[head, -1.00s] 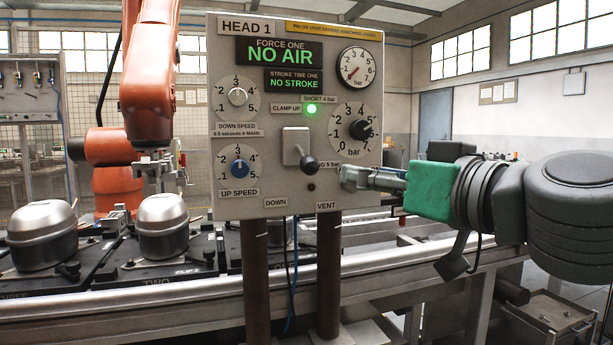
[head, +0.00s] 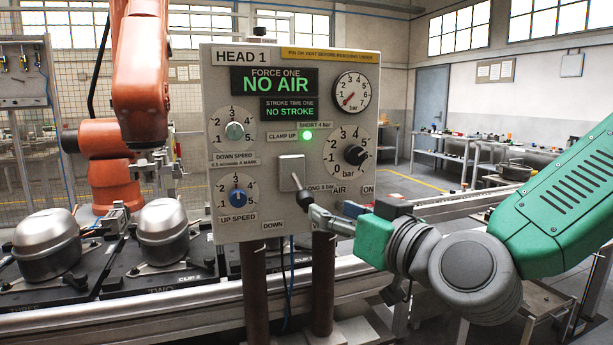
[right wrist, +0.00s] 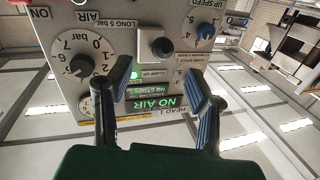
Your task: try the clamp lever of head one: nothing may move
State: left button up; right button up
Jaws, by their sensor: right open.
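The control panel for head 1 (head: 222,150) stands upright on two dark posts. Its lever (head: 299,188) comes out of a pale square plate (head: 291,168) and ends in a dark ball knob. In the right wrist view the knob (right wrist: 161,47) shows beyond and between the two fingers. My right gripper (head: 326,215) is open, in front of the panel's lower right, close to the knob; contact cannot be told. Its blue-padded fingers (right wrist: 160,88) hold nothing. The clamp up lamp (head: 307,136) glows green. The displays read NO AIR and NO STROKE. My left gripper is out of view.
An orange robot arm (head: 140,70) stands behind the panel at left. Rounded metal compressors (head: 162,232) sit on dark pallets on the conveyor. A pressure knob (head: 357,155) is right of the lever, an up speed knob (head: 238,198) left. A workbench (head: 445,150) stands behind right.

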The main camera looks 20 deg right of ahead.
aim_at(310, 203)
jog(key=x, duration=0.7)
jog(key=shift+a+f+b, duration=0.15)
jog(key=shift+a+b, duration=0.1)
jog(key=shift+b, duration=0.15)
jog(key=shift+w+a, duration=0.15)
jog(key=shift+w, duration=0.45)
jog(key=shift+c, duration=0.4)
grip_shut()
